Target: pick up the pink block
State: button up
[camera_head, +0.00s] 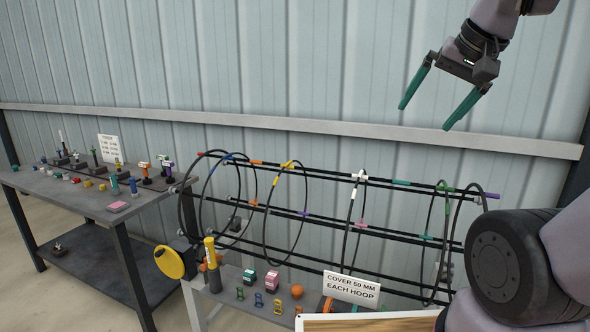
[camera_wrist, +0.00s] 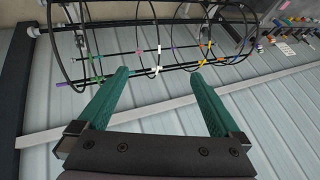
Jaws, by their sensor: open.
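Two pink things could be the pink block. A pink-red block with a white band (camera_head: 271,281) sits on the low front bench, right of a green and white one. A flat pink piece (camera_head: 118,206) lies near the front edge of the left table. My gripper (camera_head: 425,117) is open and empty, high in front of the wall at the upper right, far above and right of both. Its two green fingers also show in the wrist view (camera_wrist: 162,85), with nothing between them; I cannot make out either pink block for sure there.
A cage of black hoops and rods (camera_head: 353,210) stands behind the front bench. The left table (camera_head: 45,188) holds several small tools and blocks. Air around my gripper is free.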

aim_at(272, 278)
jog(key=i+j, duration=0.15)
jog(key=j, duration=0.4)
jog(key=i+j, duration=0.1)
jog(key=j, duration=0.5)
jog(key=i+j+z, duration=0.1)
jog(key=j, duration=0.45)
jog(key=i+j, duration=0.15)
jog(key=j, duration=0.45)
jog(key=i+j, duration=0.1)
jog(key=j, duration=0.45)
jog(key=i+j+z, duration=0.1)
jog(key=j, duration=0.5)
